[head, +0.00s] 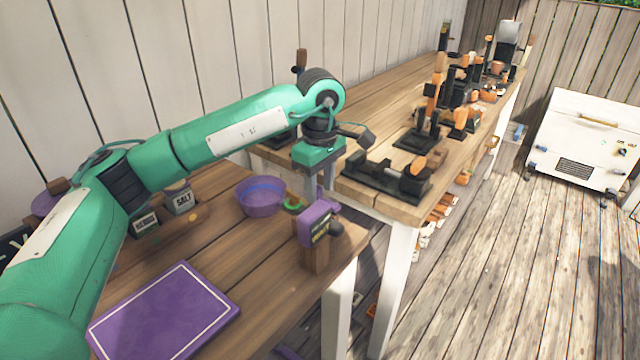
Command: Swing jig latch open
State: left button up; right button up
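My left arm reaches in from the left, and my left gripper (315,192) points down near the right end of the near table. Its grey fingers are small and partly hidden, so I cannot tell whether they are open or shut. Just below and in front of them is a purple block (316,224) with a dark knob on a wooden post. A low black jig-like tool (386,183) with an orange-tipped part lies on the far table, to the right of the gripper. I cannot tell which piece is the jig latch. My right gripper is out of view.
A purple bowl (261,196) and a green ring (292,203) are left of the gripper. Black and orange tools (435,110) crowd the far table.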

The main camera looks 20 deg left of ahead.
aim_at(320, 188)
pick_arm(q)
notch_tip(320, 188, up, 14)
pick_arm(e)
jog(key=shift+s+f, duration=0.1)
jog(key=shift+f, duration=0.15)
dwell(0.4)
pick_arm(q)
jog(key=shift+f, duration=0.1)
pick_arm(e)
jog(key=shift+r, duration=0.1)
